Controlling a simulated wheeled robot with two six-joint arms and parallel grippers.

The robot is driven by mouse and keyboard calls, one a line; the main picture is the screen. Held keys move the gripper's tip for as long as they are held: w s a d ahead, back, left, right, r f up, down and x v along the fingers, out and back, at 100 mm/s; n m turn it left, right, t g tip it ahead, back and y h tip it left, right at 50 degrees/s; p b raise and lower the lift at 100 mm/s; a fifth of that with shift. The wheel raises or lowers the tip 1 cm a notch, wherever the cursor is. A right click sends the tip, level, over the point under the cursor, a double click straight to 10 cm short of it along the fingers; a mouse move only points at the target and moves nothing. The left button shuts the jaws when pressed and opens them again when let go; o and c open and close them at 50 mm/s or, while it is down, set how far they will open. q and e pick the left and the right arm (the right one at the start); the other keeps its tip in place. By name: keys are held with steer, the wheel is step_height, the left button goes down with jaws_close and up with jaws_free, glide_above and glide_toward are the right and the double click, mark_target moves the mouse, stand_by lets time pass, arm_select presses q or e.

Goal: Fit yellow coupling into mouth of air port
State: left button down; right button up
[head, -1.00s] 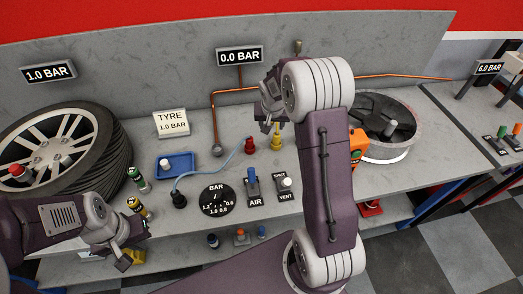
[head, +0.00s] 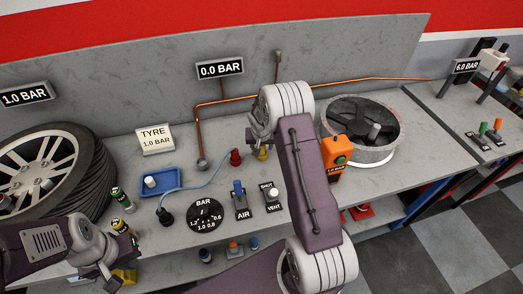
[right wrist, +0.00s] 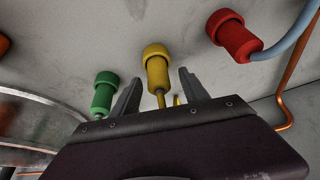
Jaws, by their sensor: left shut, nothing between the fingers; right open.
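The yellow coupling (head: 262,153) stands upright on the bench, partly hidden by my right gripper (head: 256,141) in the head view. In the right wrist view the yellow coupling (right wrist: 157,68) shows between the two spread fingers of my right gripper (right wrist: 160,92), with gaps on both sides. The gripper is open and holds nothing. A round grey fitting (head: 202,164) at the foot of the copper pipe looks like the air port; its mouth is too small to make out. My left gripper (head: 108,274) is shut and empty at the bench's front left.
A red coupling (right wrist: 235,38) with a blue hose and a green coupling (right wrist: 104,93) flank the yellow one. A blue tray (head: 172,187), pressure dial (head: 204,213), AIR lever (head: 239,192) and VENT switch (head: 272,194) are nearby. A tyre (head: 88,165) stands left.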

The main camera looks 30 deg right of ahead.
jaws_close()
steer(key=shift+r, duration=0.15)
steer(key=shift+r, duration=0.4)
step_height(320, 180, up, 3)
steer(key=shift+f, duration=0.15)
steer(key=s+d+r, duration=0.7)
steer(key=s+d, duration=0.1)
steer(key=shift+d+r, duration=0.15)
steer(key=shift+d, duration=0.1)
